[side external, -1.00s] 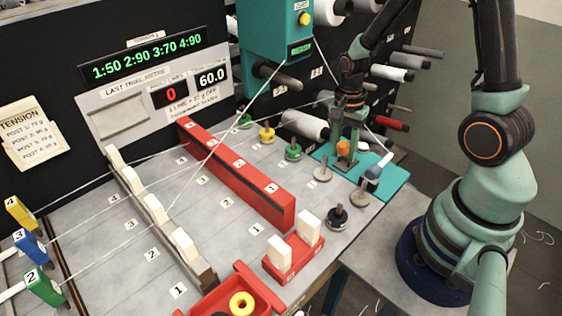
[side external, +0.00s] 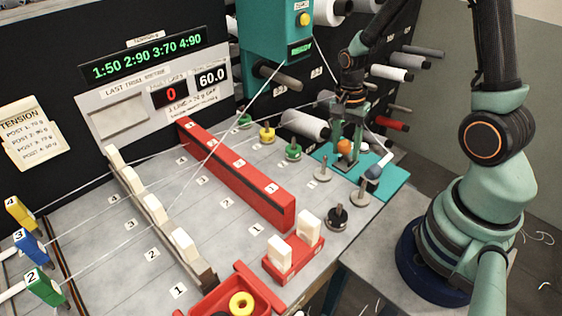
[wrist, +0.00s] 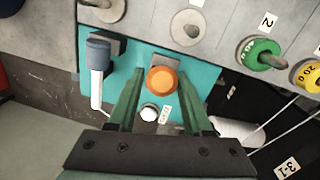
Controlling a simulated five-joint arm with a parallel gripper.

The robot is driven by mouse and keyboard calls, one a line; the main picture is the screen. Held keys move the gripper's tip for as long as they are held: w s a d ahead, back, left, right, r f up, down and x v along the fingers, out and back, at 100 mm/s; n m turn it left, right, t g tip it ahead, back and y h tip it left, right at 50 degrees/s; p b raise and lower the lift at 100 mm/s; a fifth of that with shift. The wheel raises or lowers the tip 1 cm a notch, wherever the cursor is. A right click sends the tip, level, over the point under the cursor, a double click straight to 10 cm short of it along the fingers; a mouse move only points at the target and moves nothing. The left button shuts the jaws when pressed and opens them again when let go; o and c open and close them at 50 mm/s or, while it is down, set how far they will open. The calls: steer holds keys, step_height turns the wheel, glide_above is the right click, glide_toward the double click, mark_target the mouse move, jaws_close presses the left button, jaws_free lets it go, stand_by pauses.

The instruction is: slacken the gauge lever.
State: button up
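A teal plate (side external: 392,186) at the right end of the board carries an orange knob (side external: 344,147) and a lever with a white arm and a blue-grey end (side external: 373,172). In the wrist view, the orange knob (wrist: 161,80) lies between my gripper's (wrist: 161,72) two green fingers, with a gap on both sides. The blue-capped lever (wrist: 98,58) lies left of the fingers, apart from them. My gripper (side external: 350,128) is open, pointing down over the plate. Which of these is the gauge lever, I cannot tell for sure. A small white button (wrist: 149,112) shows below the knob.
A long red bar (side external: 240,172) crosses the board. White threads run overhead. The display (side external: 147,57) reads 1:50 2:90 3:70 4:90.

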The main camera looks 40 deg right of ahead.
steer(key=shift+o, duration=0.5)
step_height(320, 180, up, 12)
steer(key=w, duration=0.1)
steer(key=shift+w+d, duration=0.15)
steer(key=shift+d, duration=0.05)
